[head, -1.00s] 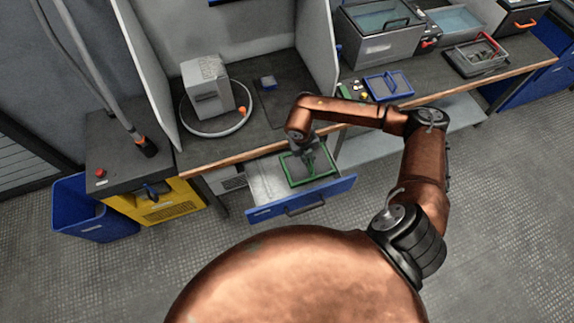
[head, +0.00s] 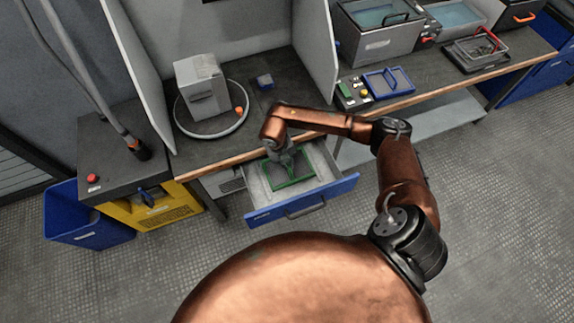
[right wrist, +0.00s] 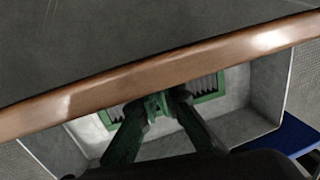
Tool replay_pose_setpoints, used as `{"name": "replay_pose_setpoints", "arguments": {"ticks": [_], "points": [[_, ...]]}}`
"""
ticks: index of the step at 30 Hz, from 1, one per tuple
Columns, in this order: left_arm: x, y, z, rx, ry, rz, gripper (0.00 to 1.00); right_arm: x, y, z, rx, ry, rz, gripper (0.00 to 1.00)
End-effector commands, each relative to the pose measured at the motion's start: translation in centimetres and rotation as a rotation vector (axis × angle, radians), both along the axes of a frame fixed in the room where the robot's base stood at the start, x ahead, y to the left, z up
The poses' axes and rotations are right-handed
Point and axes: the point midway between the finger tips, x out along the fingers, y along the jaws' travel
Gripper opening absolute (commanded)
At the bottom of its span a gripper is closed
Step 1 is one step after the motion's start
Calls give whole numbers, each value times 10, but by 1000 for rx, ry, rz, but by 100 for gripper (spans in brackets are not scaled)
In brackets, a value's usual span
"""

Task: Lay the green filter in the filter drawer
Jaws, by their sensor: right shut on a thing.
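The green filter (head: 294,183), a flat rectangle with a green frame and a grey mesh, is at the open drawer (head: 328,191), over its left and middle part. The drawer has a blue front and a light grey inside. My right gripper (head: 283,158) reaches down into the drawer area and is shut on the filter. In the right wrist view the gripper (right wrist: 165,103) holds a green part between its fingers, with the filter (right wrist: 208,108) partly hidden by the table edge. I cannot tell whether the filter touches the drawer floor. My left gripper is not in view.
The table's wooden edge (head: 225,162) runs just above the drawer, close to my right arm. A grey box (head: 202,85) stands on a round plate on the table. A blue-framed tray (head: 388,82) lies to the right. A blue bin (head: 88,215) stands at the left.

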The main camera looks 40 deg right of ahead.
Motion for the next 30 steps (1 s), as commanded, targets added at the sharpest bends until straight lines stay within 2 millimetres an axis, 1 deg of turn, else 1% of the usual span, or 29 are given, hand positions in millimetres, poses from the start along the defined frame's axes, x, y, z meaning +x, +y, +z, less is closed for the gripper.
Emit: {"name": "replay_pose_setpoints", "arguments": {"ticks": [1,3,12,13,20,21,28,30], "points": [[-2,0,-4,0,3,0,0,0,1,-9,0,4,-1,0],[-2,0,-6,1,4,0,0,0,0,-14,-1,2,0,0],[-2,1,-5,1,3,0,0,1,0,-13,-1,0,0,0],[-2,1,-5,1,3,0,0,0,0,-14,-1,0,0,8],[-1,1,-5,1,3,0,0,0,0,-14,-1,0,0,23],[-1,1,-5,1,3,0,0,0,0,-14,-1,0,0,25],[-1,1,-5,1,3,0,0,0,0,-13,-1,0,0,25],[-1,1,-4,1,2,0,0,1,0,-10,0,-1,0,25]]}}
